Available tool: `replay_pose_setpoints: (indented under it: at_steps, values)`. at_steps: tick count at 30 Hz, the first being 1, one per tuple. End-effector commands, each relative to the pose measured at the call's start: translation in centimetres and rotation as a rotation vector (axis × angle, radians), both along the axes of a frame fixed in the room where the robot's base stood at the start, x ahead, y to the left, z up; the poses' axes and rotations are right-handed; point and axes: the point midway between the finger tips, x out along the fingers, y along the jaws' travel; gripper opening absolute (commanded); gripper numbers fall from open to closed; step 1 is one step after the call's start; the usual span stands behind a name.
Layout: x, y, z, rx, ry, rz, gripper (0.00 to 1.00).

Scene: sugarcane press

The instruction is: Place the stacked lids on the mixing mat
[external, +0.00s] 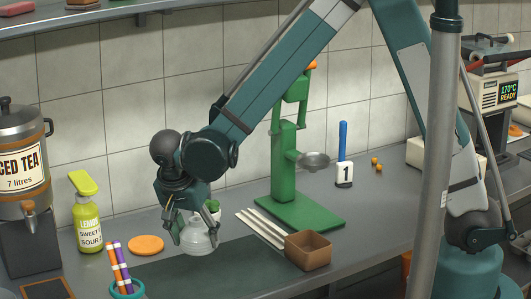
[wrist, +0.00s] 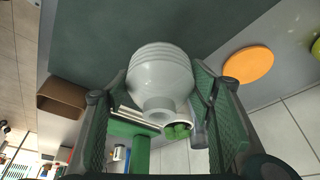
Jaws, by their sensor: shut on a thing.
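The stacked lids (external: 199,241) are pale, translucent domes nested together, with several ridged rims showing in the wrist view (wrist: 160,75). My gripper (external: 195,236) points down and is shut on them, one finger on each side; it also frames them in the wrist view (wrist: 160,85). The mixing mat (external: 180,273) is a dark green sheet on the grey counter, also in the wrist view (wrist: 95,40). The lids are over or near the mat's back edge in the external view. I cannot tell whether they touch it.
An orange disc (external: 146,245) and a pen holder (external: 127,290) are left of the lids. A small pot with a green top (external: 212,207) stands close behind. Pale sticks (external: 262,228), a brown box (external: 308,250) and a green press (external: 290,170) are right. The mat's surface looks clear.

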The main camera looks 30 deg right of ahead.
Motion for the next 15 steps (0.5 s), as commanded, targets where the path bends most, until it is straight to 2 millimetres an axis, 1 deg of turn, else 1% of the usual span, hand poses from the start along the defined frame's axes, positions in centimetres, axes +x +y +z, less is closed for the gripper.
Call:
replay_pose_setpoints:
  at_steps: [1, 3, 6, 15]
  values:
    - [0.1, 0.1, -0.8, 0.000, 0.000, 0.000, 0.45]
    - [0.0, 0.0, -1.6, 0.000, 0.000, 0.000, 0.45]
    - [0.0, 0.0, -2.3, 0.000, 0.000, 0.000, 0.45]
    - [0.0, 0.0, -2.5, 0.000, 0.000, 0.000, 0.45]
